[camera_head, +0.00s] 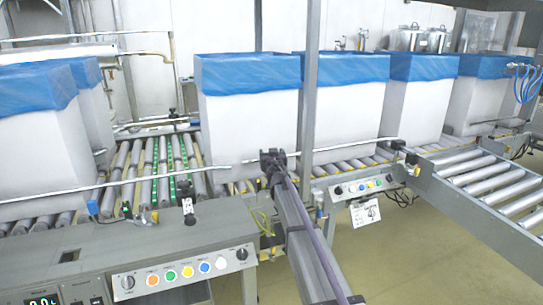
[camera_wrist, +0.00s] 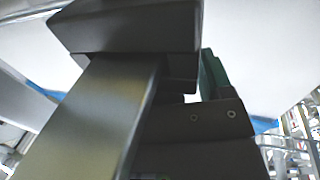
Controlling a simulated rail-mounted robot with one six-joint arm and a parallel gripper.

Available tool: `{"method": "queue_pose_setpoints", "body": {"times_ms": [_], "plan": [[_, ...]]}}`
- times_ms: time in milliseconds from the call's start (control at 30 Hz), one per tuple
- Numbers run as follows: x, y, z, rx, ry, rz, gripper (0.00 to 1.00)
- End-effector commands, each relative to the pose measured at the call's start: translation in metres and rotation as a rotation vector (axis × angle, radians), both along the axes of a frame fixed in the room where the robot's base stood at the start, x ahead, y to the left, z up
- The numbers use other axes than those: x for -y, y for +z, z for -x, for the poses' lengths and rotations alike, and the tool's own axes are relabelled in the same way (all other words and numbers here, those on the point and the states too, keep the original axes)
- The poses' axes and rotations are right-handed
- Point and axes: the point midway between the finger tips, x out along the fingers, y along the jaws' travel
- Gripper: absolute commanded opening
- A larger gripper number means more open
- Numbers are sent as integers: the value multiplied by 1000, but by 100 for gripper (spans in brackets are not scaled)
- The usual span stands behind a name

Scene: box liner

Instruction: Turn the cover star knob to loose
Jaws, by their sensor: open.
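I cannot pick out a star knob for certain in the head view. A small black fitting on a metal bracket (camera_head: 188,207) stands at the edge of the grey machine cover (camera_head: 135,238); its shape is too small to tell. In the wrist view, dark gripper parts and a grey metal bar fill the middle. No knob shows there, and I see nothing held.
White boxes with blue liners (camera_head: 248,110) stand on the roller conveyor (camera_head: 160,165). A front panel (camera_head: 183,272) carries dark knobs and coloured buttons. An upright grey post (camera_head: 308,90) is close to my gripper. A second roller conveyor (camera_head: 490,180) lies at right. Floor shows at lower right.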

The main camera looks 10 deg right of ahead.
Motion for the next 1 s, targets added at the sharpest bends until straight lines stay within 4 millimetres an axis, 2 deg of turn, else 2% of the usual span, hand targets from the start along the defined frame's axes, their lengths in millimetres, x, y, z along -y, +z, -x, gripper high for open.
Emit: {"method": "queue_pose_setpoints", "body": {"times_ms": [200,333,467,600,733,1000], "plan": [[0,0,1,0,0,0,73],[-1,0,14,0,0,0,73],[-2,0,43,0,0,0,73],[-4,0,80,0,0,0,73],[-5,0,104,0,0,0,73],[-6,0,108,0,0,0,73]]}}
